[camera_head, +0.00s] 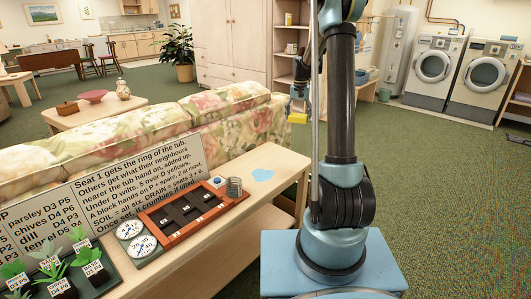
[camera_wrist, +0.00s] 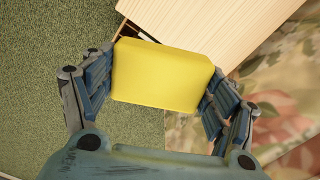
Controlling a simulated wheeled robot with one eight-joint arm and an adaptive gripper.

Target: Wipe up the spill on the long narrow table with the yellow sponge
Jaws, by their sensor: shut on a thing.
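The yellow sponge (camera_head: 298,118) is between the fingers of my gripper (camera_head: 298,106), which is shut on it. In the wrist view the sponge (camera_wrist: 162,78) fills the space between the two blue-grey fingers. My gripper holds it in the air, apart from the tabletop. The long narrow table (camera_head: 285,160) stands behind the floral sofa; its pale wooden end also shows in the wrist view (camera_wrist: 215,25). The spill (camera_head: 263,175) is a small light-blue patch near the table's right end. The spill does not show in the wrist view.
On the table left of the spill are a grey ribbed cylinder (camera_head: 234,187), a red-brown tray (camera_head: 165,233) with dark blocks, a dial board (camera_head: 139,243), a large text sign (camera_head: 130,186) and potted herbs (camera_head: 57,278). The sofa (camera_head: 170,130) runs along the far side. Green floor lies right.

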